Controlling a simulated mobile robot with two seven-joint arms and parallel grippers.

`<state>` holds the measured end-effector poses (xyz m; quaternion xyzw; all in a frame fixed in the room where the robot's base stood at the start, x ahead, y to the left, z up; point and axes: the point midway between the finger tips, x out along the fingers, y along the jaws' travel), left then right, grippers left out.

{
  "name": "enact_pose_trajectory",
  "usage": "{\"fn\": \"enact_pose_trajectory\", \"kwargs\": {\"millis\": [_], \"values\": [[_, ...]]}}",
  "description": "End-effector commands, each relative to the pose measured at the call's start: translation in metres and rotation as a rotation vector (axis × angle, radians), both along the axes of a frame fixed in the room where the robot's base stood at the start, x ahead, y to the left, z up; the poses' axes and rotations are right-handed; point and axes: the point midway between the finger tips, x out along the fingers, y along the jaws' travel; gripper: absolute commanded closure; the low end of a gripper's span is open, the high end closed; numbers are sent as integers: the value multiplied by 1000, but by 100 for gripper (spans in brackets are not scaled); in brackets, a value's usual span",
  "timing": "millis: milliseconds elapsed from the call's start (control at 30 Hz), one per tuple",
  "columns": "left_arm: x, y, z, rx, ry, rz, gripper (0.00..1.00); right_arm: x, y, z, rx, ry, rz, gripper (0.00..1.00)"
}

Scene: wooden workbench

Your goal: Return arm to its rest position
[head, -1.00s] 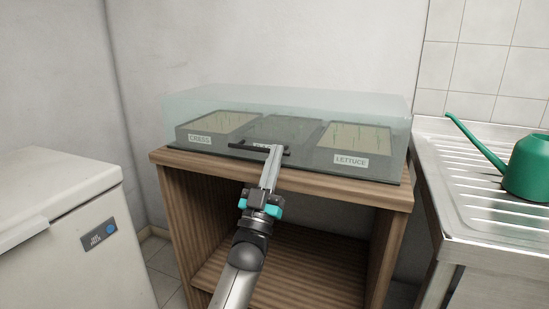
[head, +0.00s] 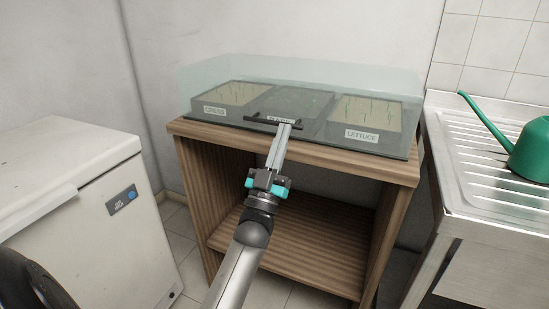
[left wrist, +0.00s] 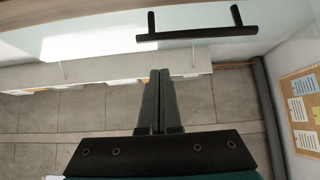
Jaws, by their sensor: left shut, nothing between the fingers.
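My left gripper (head: 283,128) reaches up from the bottom of the head view to the front of a clear glass cover (head: 300,72). Its two fingers are pressed together and empty; they also show shut in the left wrist view (left wrist: 159,76). The cover's black bar handle (head: 272,121) overlaps the fingertips in the head view. In the left wrist view the handle (left wrist: 198,34) is apart from the fingertips, with nothing gripped. The cover is down over the trays. My right gripper is not in view.
Under the cover are trays labelled cress (head: 236,94) and lettuce (head: 366,117), with a middle tray partly hidden. They stand on a wooden bench (head: 400,168) with an open shelf. A white freezer (head: 70,165) stands left; a metal sink (head: 475,140) with a green watering can (head: 533,152) stands right.

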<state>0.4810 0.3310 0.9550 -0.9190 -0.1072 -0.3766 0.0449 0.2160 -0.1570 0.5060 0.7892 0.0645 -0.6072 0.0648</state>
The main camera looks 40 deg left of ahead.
Motion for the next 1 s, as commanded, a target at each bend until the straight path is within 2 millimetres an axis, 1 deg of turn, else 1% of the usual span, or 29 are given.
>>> {"fn": "enact_pose_trajectory", "kwargs": {"millis": [33,100,200,300,567,667,733,767,833,867,900,933,967,1000], "values": [[-7,-2,-9,-3,5,0,100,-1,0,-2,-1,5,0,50],[-16,-4,-20,-1,3,-1,100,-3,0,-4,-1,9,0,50],[-25,-6,-31,-2,3,0,100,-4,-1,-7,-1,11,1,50],[-31,-7,-38,-2,0,-1,100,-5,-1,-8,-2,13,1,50],[-35,-8,-42,-1,-2,0,100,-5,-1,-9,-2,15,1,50],[-31,-9,-50,-8,31,-5,100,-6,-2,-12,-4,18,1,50],[-23,-13,-69,-23,102,-15,100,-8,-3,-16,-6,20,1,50],[-18,-15,-82,-32,149,-22,100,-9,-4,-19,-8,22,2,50],[-9,-23,-121,-55,284,-40,100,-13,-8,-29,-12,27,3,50],[-6,-27,-141,-66,353,-48,100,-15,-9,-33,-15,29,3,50],[-4,-33,-171,-80,451,-60,100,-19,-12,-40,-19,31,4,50],[-5,-38,-193,-88,526,-69,100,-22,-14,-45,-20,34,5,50],[-7,-43,-216,-95,600,-77,100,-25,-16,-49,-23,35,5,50],[-13,-51,-246,-103,697,-88,100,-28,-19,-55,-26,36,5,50]]}}
